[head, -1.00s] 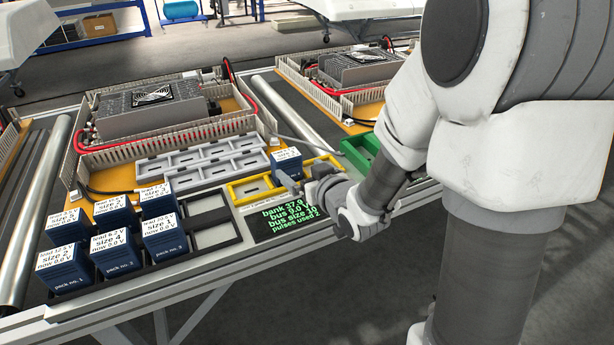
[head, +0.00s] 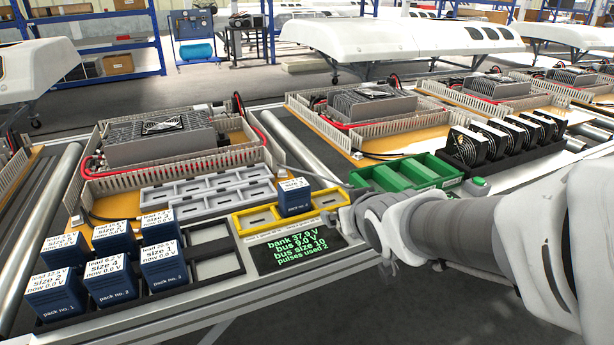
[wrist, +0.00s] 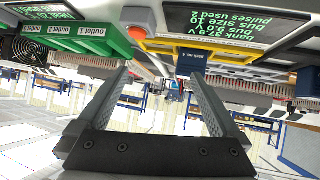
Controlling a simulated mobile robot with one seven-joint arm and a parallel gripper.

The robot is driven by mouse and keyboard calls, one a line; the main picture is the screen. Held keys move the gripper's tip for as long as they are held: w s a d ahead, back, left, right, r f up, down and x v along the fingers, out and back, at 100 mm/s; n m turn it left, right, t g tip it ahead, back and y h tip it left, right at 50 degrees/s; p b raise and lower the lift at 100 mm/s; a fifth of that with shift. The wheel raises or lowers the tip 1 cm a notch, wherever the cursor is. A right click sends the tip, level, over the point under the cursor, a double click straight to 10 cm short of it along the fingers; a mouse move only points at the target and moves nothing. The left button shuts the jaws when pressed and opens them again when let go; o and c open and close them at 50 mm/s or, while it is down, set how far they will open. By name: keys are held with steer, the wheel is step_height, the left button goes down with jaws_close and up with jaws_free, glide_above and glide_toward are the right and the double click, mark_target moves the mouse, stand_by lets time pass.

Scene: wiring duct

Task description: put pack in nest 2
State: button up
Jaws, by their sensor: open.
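A blue pack (head: 294,197) with a white top label stands upright in the yellow tray (head: 253,220), right of an empty slot. In the wrist view this pack (wrist: 192,58) shows upside down beyond one finger. More packs (head: 160,262) with size labels stand in the black rack (head: 228,268) at the left. My gripper (wrist: 158,82) is open, with nothing between its fingers. In the head view it is just right of the yellow tray, its fingers largely hidden by my wrist. I cannot tell which slot is nest 2.
A grey slotted tray (head: 207,192) lies behind the yellow one. A display (head: 295,248) is in front. Green outlet bins (head: 405,172) and a row of black fan units (head: 500,137) stand at the right. Ducted chassis line the back.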

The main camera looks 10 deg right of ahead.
steer(key=s+a+r+m+g, duration=0.1)
steer(key=s+g, duration=0.4)
steer(key=s, duration=1.3)
steer(key=shift+r+g, duration=0.3)
steer(key=shift+r, duration=0.05)
steer(key=shift+a+r, duration=0.1)
step_height(320, 180, up, 25)
steer(key=p, duration=2.5)
